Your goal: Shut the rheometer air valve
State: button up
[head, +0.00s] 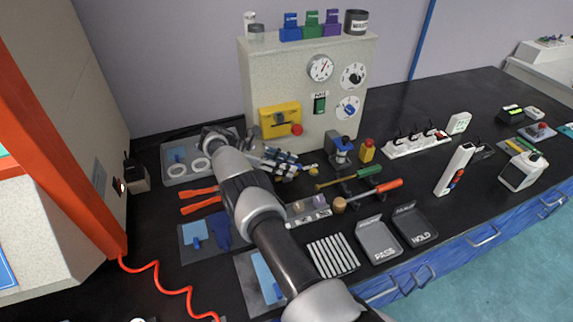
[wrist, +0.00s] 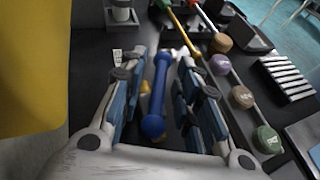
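In the wrist view, a blue bar-shaped handle (wrist: 157,90), which looks like the air valve's lever, lies lengthwise between my fingers. Small brass-coloured parts show beside and below it. My gripper (wrist: 160,80) is open, with one finger on each side of the handle and a visible gap on both sides. In the head view my gripper (head: 292,163) is low in front of the beige cabinet (head: 262,80), below its yellow housing (head: 280,119). There my fingers and arm hide most of the valve, and I cannot make out its body.
The yellow housing (wrist: 32,70) fills the wrist view's left side, close to my gripper. Several round samples (wrist: 242,97) lie to the right. Green and orange-handled tools (head: 365,193), a power strip (head: 415,143) and two dark trays (head: 378,240) are on the bench at right.

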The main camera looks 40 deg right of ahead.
jog(key=shift+w+r+n+t+h, duration=0.1)
jog(key=shift+w+n+t+h, duration=0.05)
jog(key=shift+n+t+h, duration=0.2)
jog(key=shift+n+t, duration=0.25)
